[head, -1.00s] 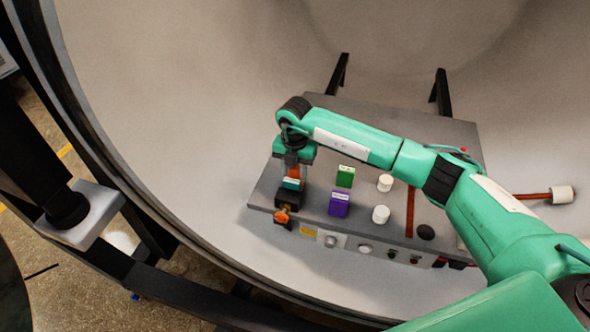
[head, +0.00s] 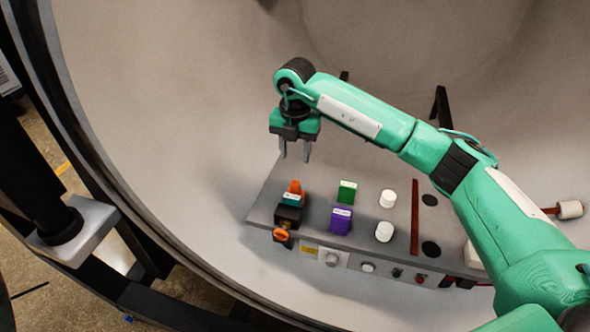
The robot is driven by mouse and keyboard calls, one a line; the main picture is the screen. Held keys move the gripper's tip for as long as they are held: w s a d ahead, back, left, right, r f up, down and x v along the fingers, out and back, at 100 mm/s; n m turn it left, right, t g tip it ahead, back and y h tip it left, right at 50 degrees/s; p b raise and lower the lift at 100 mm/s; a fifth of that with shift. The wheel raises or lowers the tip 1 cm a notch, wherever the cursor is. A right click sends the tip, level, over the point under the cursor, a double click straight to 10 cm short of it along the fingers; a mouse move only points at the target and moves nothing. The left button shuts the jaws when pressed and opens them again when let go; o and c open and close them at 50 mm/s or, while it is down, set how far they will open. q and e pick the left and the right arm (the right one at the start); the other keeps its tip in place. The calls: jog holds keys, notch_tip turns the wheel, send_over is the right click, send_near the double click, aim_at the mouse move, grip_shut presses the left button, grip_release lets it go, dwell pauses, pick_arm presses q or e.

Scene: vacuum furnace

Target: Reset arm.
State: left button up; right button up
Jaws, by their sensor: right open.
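My right arm reaches in from the lower right of the head view. Its gripper (head: 295,156) hangs fingers down above the left rear part of a grey panel (head: 375,178), open and empty. The fingertips are apart from an orange part (head: 296,188) and a teal block (head: 291,199) on a dark fixture (head: 288,214) at the panel's left end. My left gripper is not in view.
A green block (head: 347,191), a purple block (head: 341,220) and two white cylinders (head: 387,199) stand on the panel. Knobs (head: 332,260) line its front face. The curved chamber wall (head: 190,110) surrounds it, with clear space left of the gripper.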

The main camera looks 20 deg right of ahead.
jog(key=shift+r, duration=0.75)
